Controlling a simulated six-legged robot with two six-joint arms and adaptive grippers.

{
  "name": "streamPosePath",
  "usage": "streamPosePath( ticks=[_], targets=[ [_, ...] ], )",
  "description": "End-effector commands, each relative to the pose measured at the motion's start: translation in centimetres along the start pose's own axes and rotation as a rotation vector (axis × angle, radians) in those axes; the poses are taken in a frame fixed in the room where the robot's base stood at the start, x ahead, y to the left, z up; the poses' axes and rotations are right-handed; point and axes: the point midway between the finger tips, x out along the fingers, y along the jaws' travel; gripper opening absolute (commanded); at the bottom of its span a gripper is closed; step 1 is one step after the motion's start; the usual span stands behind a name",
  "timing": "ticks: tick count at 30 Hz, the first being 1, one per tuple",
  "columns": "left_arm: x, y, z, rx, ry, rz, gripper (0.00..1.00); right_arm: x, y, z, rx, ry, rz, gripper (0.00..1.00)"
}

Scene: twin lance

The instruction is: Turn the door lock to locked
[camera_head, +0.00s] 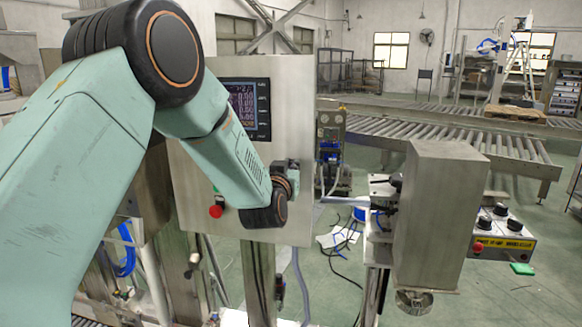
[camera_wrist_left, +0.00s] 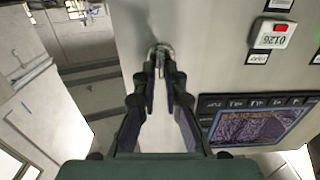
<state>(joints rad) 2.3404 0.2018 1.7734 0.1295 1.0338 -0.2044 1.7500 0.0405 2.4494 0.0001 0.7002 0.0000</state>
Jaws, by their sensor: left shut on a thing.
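The door lock (camera_wrist_left: 162,47) is a small round metal piece on the grey cabinet door (camera_wrist_left: 215,45) in the left wrist view. My left gripper (camera_wrist_left: 161,68) is shut on it, with both dark fingertips meeting at the lock. The lock's turn position is too small and too covered to tell. In the head view my left arm reaches across the cabinet door (camera_head: 299,100), and my left gripper (camera_head: 290,166) is at its right side, mostly hidden by my wrist. The lock is hidden there. My right gripper is not in view.
The cabinet door carries a display screen (camera_head: 243,107) and a red button (camera_head: 216,211). A tall metal box (camera_head: 440,215) and a control box with knobs (camera_head: 503,240) stand to the right. Roller conveyors (camera_head: 450,143) run behind. Cables lie on the green floor.

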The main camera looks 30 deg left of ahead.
Motion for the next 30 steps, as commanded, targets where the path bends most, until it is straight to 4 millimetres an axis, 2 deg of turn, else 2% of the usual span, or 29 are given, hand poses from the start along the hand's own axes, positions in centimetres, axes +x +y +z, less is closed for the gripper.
streamPosePath(
  ticks=[17, 23, 30],
  targets=[
    [0.0, 0.1, 0.0, -0.043, 0.003, 0.005, 0.0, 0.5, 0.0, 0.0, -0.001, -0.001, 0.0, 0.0],
    [0.0, -0.1, 0.1, -0.165, 0.005, 0.005, 0.0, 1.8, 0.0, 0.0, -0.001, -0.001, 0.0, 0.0],
    [0.0, -0.4, 0.2, -0.384, 0.006, 0.005, 0.0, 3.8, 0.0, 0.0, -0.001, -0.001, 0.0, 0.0]
  ],
)
